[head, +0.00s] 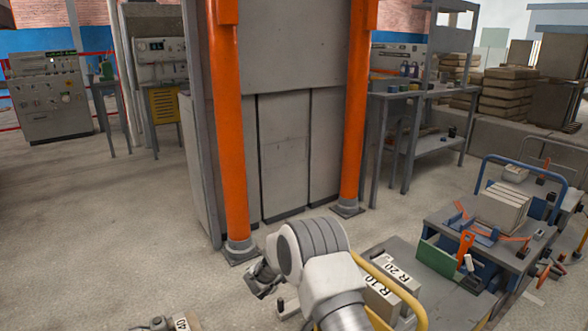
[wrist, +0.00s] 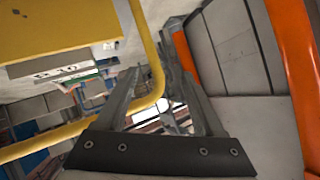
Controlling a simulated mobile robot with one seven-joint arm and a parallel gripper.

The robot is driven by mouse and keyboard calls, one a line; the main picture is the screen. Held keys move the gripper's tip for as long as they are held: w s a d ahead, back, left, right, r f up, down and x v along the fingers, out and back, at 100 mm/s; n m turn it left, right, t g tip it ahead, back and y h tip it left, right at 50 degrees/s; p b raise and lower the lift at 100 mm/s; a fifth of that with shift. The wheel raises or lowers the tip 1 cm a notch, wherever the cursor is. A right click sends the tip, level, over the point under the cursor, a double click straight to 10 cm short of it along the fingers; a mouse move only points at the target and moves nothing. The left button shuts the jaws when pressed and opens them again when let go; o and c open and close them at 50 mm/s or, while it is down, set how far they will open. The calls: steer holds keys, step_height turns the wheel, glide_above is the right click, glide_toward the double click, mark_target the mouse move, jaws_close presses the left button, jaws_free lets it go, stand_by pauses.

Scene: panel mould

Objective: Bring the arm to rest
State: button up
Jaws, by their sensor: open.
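My gripper (head: 262,281) shows in the head view at the bottom centre, left of the bulky white wrist of my arm, which hides part of it. It hangs above the floor in front of the grey panel structure, left of the grey cart (head: 377,251). In the wrist view, the two long grey fingers of my gripper (wrist: 156,58) stand apart, with nothing held between them.
Blocks marked R 10 and R 20 (head: 384,280) sit on the cart by a yellow rail (head: 402,290), close right of my arm. Orange posts (head: 228,130) flank the grey panels (head: 283,150). A tool-laden blue cart (head: 490,240) stands right. Floor at left is open.

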step_height(320, 180, up, 17)
steer(key=a+n+t+y, duration=0.1)
steer(key=a+n+y, duration=0.15)
steer(key=y, duration=0.25)
steer(key=s+d+r+n+g+y, duration=0.1)
steer(key=s+d+r+n, duration=0.1)
steer(key=s+r, duration=0.4)
steer(key=s+d+r+n+y, duration=0.1)
steer(key=s+r+n+y, duration=0.15)
steer(key=s+r, duration=0.4)
steer(key=s+d+n+g+h+p, duration=0.15)
steer(key=s+d, duration=0.35)
steer(key=s, duration=0.7)
steer(key=s+d+r+n+g+h+b, duration=0.15)
steer(key=s+d, duration=0.25)
steer(key=s, duration=0.7)
steer(key=s+d+g+h+p, duration=0.1)
steer(key=s+d+g+p, duration=0.3)
steer(key=s, duration=0.8)
step_height(320, 180, up, 25)
steer(key=t+p, duration=0.1)
steer(key=p, duration=2.1)
steer(key=shift+d+f, duration=0.2)
steer(key=shift+d, duration=0.2)
steer(key=shift+y, duration=0.25)
steer(key=c, duration=0.3)
